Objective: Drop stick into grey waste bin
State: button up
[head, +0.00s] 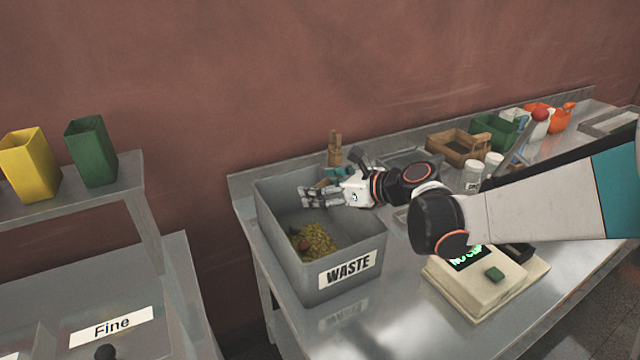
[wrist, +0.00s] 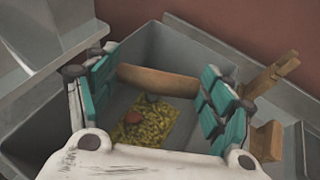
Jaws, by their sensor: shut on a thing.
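The grey waste bin (head: 290,255) with a "WASTE" label stands on the left end of the steel table. My gripper (head: 318,196) is over the bin's opening. In the wrist view my gripper (wrist: 160,100) is shut on a brown wooden stick (wrist: 158,80), which lies crosswise between the teal finger pads. The stick is above the bin's inside; in the head view I cannot make it out clearly. The bin's grey wall (wrist: 185,45) shows behind the stick. Yellow granular material (wrist: 150,120) with a dark reddish lump lies on the bin floor.
A wooden holder (head: 335,150) stands just behind the bin. A scale (head: 485,285), white jars (head: 473,176), a wooden crate (head: 458,148) and a green bin (head: 492,130) are to the right. A shelf on the left holds yellow (head: 30,165) and green (head: 92,152) containers.

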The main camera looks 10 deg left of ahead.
jog(key=shift+f+b, duration=1.2)
jog(key=shift+f, duration=0.9)
jog(key=o, duration=1)
jog(key=shift+c, duration=0.2)
jog(key=v, duration=1.2)
jog(key=shift+s+f, duration=0.1)
jog(key=shift+s, duration=0.05)
